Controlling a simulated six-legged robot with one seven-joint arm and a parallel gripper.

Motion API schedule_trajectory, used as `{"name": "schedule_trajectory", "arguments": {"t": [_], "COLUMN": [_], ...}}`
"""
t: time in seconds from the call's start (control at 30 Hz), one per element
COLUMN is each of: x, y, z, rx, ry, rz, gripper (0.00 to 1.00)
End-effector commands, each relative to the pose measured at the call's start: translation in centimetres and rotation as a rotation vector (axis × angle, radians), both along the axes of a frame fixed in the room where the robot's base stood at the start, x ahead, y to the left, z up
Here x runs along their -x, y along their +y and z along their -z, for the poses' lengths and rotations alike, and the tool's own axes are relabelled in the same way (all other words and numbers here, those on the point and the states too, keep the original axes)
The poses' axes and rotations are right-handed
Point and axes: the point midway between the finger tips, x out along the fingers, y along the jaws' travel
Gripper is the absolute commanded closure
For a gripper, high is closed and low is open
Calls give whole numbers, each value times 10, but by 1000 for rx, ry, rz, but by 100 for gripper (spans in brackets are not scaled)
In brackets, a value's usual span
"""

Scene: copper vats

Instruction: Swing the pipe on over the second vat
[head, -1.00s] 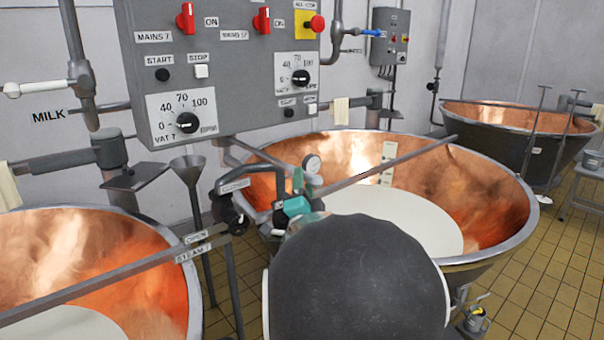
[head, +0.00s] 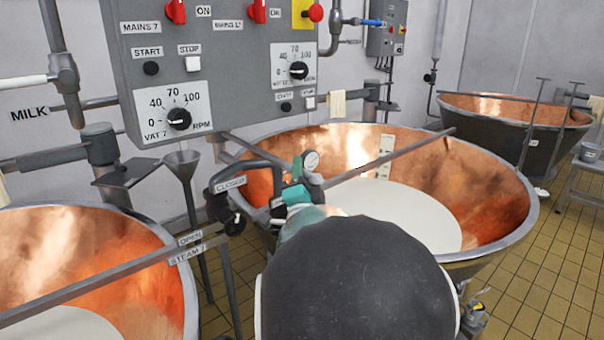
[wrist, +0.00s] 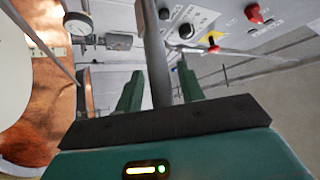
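A copper vat with milk-white liquid stands in the middle, its rim (head: 520,215) wide and grey. Another copper vat (head: 110,245) stands at left. A dark pipe (head: 247,149) runs from below the control panel towards the middle vat's left rim. My gripper (head: 296,190) is at that left rim, close to the pipe, and my arm hides part of it. In the wrist view, a grey pipe length (wrist: 155,60) passes between the two green fingers of my gripper (wrist: 160,85). The fingers stand apart with slim gaps beside the pipe; contact does not show.
A control panel (head: 225,90) with dials hangs close behind. A bar (head: 385,160) crosses the middle vat. Tiled floor (head: 535,270) is free at right.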

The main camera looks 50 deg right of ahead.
Motion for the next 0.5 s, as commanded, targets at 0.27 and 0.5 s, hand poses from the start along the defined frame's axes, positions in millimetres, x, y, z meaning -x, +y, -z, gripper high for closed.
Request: {"name": "schedule_trajectory", "arguments": {"t": [0.27, 0.5], "x": [0, 0], "y": [0, -6], "z": [0, -1], "rx": [1, 1], "ry": [-1, -2], "rz": [0, -8], "gripper": [100, 100]}}
